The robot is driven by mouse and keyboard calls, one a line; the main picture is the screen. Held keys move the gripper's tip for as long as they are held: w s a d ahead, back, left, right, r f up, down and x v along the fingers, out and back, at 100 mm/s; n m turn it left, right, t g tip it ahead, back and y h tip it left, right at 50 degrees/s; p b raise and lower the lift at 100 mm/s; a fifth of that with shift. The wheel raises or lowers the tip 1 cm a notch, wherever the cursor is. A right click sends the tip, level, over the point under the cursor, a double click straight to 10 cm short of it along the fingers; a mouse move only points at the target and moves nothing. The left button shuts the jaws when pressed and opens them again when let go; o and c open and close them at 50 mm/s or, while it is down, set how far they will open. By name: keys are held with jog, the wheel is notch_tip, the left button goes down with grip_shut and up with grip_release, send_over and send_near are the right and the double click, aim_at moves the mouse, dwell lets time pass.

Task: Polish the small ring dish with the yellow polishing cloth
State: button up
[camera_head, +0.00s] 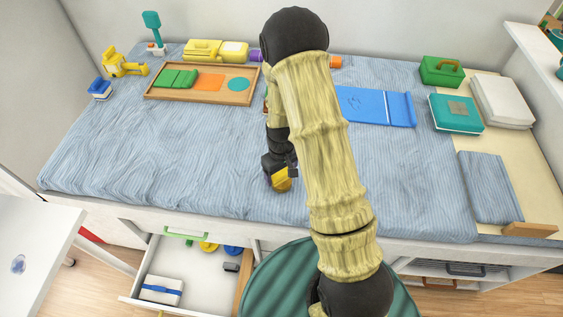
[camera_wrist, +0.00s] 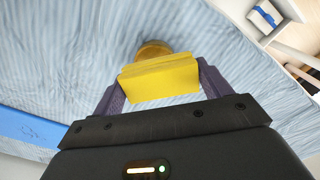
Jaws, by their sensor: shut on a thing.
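My gripper (camera_head: 275,170) is low over the blue-grey striped bedspread, near the middle of its front part. In the wrist view, my gripper (camera_wrist: 160,84) is shut on a folded yellow cloth (camera_wrist: 160,80), which also shows in the head view (camera_head: 283,173). A small round golden-brown thing, likely the ring dish (camera_wrist: 153,48), sits on the bedspread just beyond the cloth. The cloth partly hides it, and I cannot tell whether they touch. In the head view the dish (camera_head: 283,186) shows only as a golden patch below the cloth.
A wooden tray (camera_head: 200,101) with green, orange and teal pieces lies at the back left. A blue board (camera_head: 375,106) lies right of my arm. Teal and white boxes stand at the right. An open drawer (camera_head: 190,262) is below the front edge. The bedspread at left is clear.

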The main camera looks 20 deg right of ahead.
aim_at(282, 171)
jog(key=shift+w+r+p, duration=0.2)
jog(key=shift+r+p, duration=0.75)
jog(key=shift+r, duration=0.55)
jog(key=shift+s+a+r, duration=0.1)
jog(key=shift+s+a, duration=0.05)
jog(key=shift+d, duration=0.2)
jog(key=f+m, duration=0.1)
jog(key=w+f+m, duration=0.1)
jog(key=f, duration=0.1)
jog(key=w+f+m, duration=0.1)
jog(key=f+m, duration=0.1)
jog(key=shift+w+d+f, duration=0.1)
jog(key=shift+d+f, duration=0.15)
jog(key=shift+d, duration=0.15)
